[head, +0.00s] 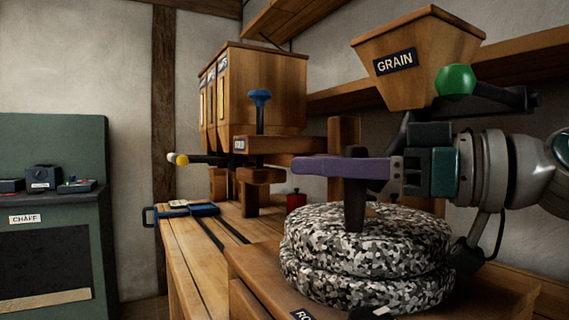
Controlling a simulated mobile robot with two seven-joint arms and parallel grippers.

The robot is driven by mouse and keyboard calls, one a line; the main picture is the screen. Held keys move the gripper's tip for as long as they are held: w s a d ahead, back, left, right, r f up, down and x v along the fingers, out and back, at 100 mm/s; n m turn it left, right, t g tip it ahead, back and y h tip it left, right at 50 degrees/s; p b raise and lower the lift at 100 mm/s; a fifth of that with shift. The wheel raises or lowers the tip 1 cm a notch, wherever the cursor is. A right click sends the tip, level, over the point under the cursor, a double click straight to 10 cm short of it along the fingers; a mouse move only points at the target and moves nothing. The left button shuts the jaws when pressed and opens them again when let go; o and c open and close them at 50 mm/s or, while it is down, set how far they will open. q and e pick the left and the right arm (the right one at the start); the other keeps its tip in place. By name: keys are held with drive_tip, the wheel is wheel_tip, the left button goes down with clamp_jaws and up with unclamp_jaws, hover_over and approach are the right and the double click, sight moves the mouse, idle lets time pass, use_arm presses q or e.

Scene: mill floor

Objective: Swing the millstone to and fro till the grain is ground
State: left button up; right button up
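The speckled black-and-white millstone (375,262), two stacked round stones, lies on a wooden stand at the lower right. A dark upright handle (355,212) rises from its top. My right gripper (325,167) reaches in from the right. Its purple near finger crosses in front of the handle, whose top shows just above and whose lower part shows below. The far finger is hidden, so whether the handle is gripped cannot be told. The wooden hopper labelled GRAIN (425,60) hangs above the stone. No ground grain is visible. My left gripper is out of view.
A green-knobbed lever (455,82) sits beside the hopper, close above my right arm. A wooden bin cabinet (270,90), blue-handled lever (259,105) and yellow-tipped lever (179,159) stand behind. A blue tray (190,210) lies on the bench; a green CHAFF cabinet (55,150) stands left.

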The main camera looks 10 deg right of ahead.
clamp_jaws()
idle(1.0)
